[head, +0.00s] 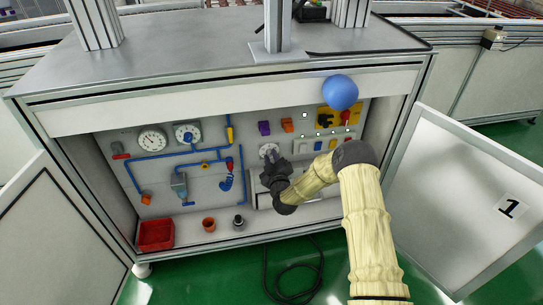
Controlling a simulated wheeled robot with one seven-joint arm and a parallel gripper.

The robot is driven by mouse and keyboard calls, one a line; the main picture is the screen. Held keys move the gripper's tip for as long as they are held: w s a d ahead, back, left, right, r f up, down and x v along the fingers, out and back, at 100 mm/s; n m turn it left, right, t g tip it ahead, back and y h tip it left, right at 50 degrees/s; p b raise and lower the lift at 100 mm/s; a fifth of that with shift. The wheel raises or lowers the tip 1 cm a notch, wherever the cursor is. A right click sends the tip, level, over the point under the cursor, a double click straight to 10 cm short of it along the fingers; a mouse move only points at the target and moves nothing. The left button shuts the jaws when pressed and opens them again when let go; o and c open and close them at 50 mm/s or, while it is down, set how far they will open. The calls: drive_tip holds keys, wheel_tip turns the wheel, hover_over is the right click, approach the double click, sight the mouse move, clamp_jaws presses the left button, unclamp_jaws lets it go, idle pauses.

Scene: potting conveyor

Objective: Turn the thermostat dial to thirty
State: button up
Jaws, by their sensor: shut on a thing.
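A round pale dial (265,149) sits on the grey panel inside the open cabinet, right of centre. My gripper (271,158) is at this dial, with its fingers shut on the knob at its middle. The gripper covers the lower part of the dial and most of the knob. The scale marks and the pointer's setting are too small to read. Another white dial with a blue knob (187,134) is farther left, apart from my gripper.
A white gauge (152,141), blue pipes (154,156) and a yellow switch plate (352,112) are on the panel. A red bin (156,235) and an orange pot (208,224) stand on the cabinet floor. Open doors flank the cabinet (68,240) (470,190). A blue ball (340,92) shows near the top edge.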

drive_tip(key=m+p, duration=0.1)
drive_tip(key=m, duration=0.2)
drive_tip(key=shift+m, duration=0.3)
drive_tip(key=m+p, duration=0.1)
drive_tip(key=m, duration=0.2)
drive_tip(key=shift+m, duration=0.3)
drive_tip(key=m, duration=0.3)
drive_tip(key=shift+m+p, duration=0.3)
drive_tip(key=shift+m, duration=0.1)
drive_tip(key=m, duration=0.4)
drive_tip(key=shift+m, duration=0.3)
drive_tip(key=m, duration=0.3)
drive_tip(key=shift+d+m+p, duration=0.1)
drive_tip(key=shift+m+p, duration=0.2)
drive_tip(key=m, duration=0.4)
drive_tip(key=m+b, duration=0.1)
drive_tip(key=m, duration=0.4)
drive_tip(key=shift+f, duration=0.1)
drive_tip(key=shift+m+b, duration=0.3)
drive_tip(key=shift+m, duration=1.4)
